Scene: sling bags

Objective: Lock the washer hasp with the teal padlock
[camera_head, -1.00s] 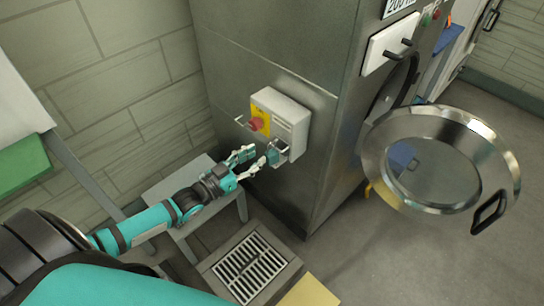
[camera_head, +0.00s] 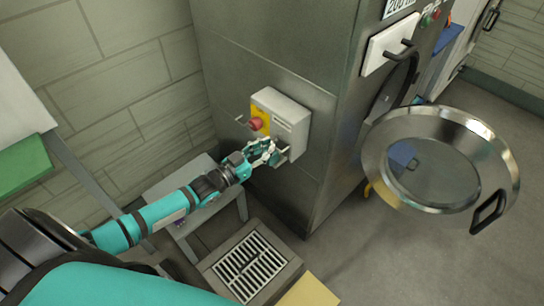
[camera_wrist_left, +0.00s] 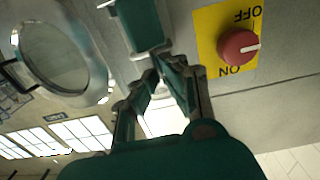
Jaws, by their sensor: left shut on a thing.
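The teal padlock (camera_head: 276,159) is at the lower front of the grey switch box (camera_head: 290,112) on the washer's side, mostly hidden by my left gripper (camera_head: 268,152). In the left wrist view, a teal block with metal edges, which looks like the padlock (camera_wrist_left: 140,24), sits just beyond the fingertips (camera_wrist_left: 160,68). My left gripper is shut on the padlock. The hasp is hard to make out behind the fingers, and I cannot tell whether the shackle passes through it. My right gripper is not in view.
A red rotary switch (camera_head: 256,124) on a yellow plate sits just above the gripper; its plate reads ON and OFF in the left wrist view. The round washer door (camera_head: 372,160) stands open at right. A grey stool (camera_head: 160,186) and floor drain (camera_head: 250,268) lie below.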

